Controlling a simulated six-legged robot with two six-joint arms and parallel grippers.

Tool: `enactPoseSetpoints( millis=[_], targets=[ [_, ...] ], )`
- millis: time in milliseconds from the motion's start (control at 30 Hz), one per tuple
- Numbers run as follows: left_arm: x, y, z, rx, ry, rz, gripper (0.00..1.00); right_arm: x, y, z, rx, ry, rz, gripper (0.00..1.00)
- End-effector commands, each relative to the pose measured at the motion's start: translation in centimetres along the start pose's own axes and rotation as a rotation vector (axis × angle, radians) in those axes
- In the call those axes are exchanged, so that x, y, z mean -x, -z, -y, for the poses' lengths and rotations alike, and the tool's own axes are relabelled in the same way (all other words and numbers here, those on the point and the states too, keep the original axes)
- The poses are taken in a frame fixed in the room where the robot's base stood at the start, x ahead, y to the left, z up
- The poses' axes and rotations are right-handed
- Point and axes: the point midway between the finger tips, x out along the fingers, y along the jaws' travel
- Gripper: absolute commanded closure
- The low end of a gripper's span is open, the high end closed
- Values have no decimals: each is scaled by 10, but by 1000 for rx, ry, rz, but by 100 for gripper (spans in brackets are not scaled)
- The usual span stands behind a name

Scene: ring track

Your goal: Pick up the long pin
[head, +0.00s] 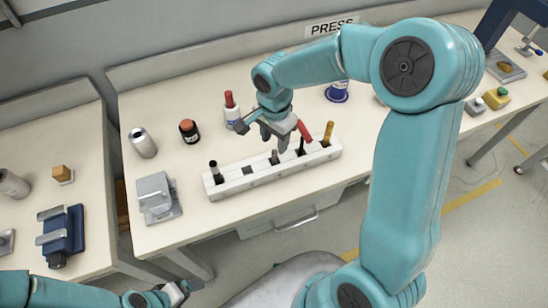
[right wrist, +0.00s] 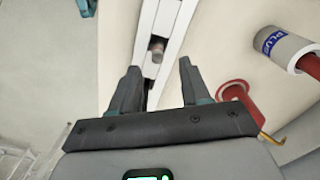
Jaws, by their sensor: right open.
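A white rack (head: 290,172) on the middle table holds several upright pieces in a row: a black-topped one (head: 213,168), a short grey pin (head: 275,157), a red-handled one (head: 304,131) and a yellow one (head: 328,132). I cannot tell for sure which is the long pin. My right gripper (head: 274,143) is open above the middle of the rack, close over the grey pin. In the right wrist view a round pin end (right wrist: 157,47) shows in the rack, ahead of the open, empty fingers (right wrist: 157,80). My left gripper (head: 181,291) is low at the bottom left, away from the rack.
Behind the rack stand a red-capped bottle (head: 230,108), a dark jar (head: 189,131) and a silver can (head: 143,143). A grey metal fixture (head: 157,197) is left of the rack. A blue fixture (head: 61,236) is on the left table. The tabletop in front of the rack is clear.

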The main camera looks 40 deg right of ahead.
Motion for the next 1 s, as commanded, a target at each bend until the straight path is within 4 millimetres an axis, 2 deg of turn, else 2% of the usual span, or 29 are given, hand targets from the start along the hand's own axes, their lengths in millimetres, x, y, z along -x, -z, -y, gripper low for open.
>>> enactPoseSetpoints(
  millis=[333,600,633,767,1000],
  targets=[
    [9,0,-3,0,0,0,12,-47,-4,-3,1,-3,2,53],
    [9,0,-3,0,0,0,12,-52,-4,-2,0,1,0,53],
    [9,0,-3,0,0,0,12,-52,-4,-2,0,1,0,57],
    [9,0,-3,0,0,0,12,-52,-4,-2,0,1,0,99],
    [9,0,-3,0,0,0,12,-52,-4,-2,0,2,0,100]
  ],
)
